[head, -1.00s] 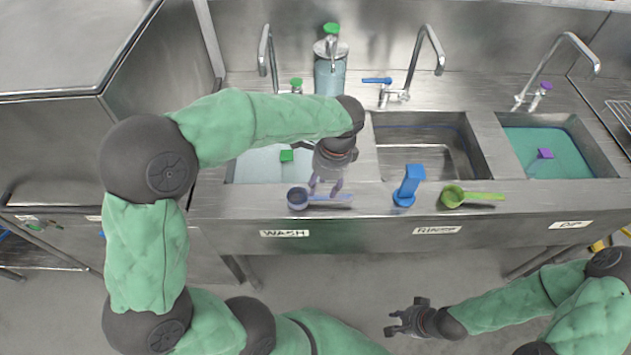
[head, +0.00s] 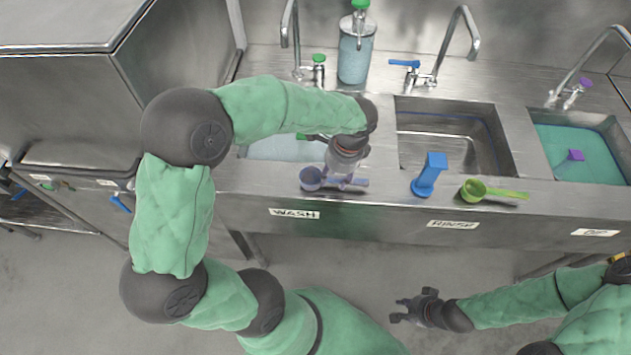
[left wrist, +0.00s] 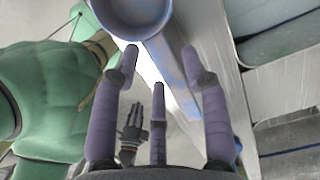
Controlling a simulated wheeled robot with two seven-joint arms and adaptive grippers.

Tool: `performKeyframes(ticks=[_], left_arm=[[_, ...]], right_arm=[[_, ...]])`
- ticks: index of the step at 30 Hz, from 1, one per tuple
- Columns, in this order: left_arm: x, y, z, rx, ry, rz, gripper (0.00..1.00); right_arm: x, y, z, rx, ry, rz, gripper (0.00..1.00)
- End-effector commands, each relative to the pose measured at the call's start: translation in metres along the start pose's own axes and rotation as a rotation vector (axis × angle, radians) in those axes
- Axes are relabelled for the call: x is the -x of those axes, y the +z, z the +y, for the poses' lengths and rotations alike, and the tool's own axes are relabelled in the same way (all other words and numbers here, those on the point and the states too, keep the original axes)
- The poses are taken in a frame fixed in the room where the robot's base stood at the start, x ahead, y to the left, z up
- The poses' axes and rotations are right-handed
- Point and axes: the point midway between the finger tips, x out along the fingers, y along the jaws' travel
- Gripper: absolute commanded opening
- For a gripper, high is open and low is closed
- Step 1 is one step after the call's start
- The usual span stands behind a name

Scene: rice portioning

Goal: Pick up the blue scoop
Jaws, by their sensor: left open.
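The blue scoop (head: 311,179) lies on the counter's front strip by the WASH label, its handle pointing right. Its bowl fills the top of the left wrist view (left wrist: 130,16). My left gripper (head: 345,184) points down over the scoop's handle, open, with its fingers close around or just above it; I cannot tell whether they touch. In the left wrist view the fingers (left wrist: 168,80) stand apart, with the bowl just beyond them. My right gripper (head: 398,311) hangs in front of the counter, apart from everything, with fingers spread and empty.
Behind are the wash basin, the empty rinse basin (head: 450,150) and a basin of green liquid (head: 580,155). Taps and a green-topped container (head: 355,55) stand at the back.

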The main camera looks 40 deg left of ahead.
Motion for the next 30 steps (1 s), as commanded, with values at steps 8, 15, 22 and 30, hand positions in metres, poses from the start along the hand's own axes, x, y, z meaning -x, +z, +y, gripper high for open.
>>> performKeyframes(ticks=[8,15,22,30], left_arm=[[-0.022,0.000,0.000,0.001,-0.001,0.002,0.45],[-0.021,0.000,0.000,0.000,-0.001,0.002,0.11],[-0.021,0.000,0.000,0.000,-0.001,0.002,0.00],[-0.014,0.001,0.000,0.000,-0.001,0.001,0.00]], right_arm=[[-0.008,0.000,0.003,0.000,0.000,0.000,0.27],[-0.007,0.000,0.003,0.000,0.000,0.000,0.27],[-0.007,0.000,0.003,0.000,0.000,0.000,0.27],[-0.005,0.000,0.002,0.000,0.000,0.000,0.27]])
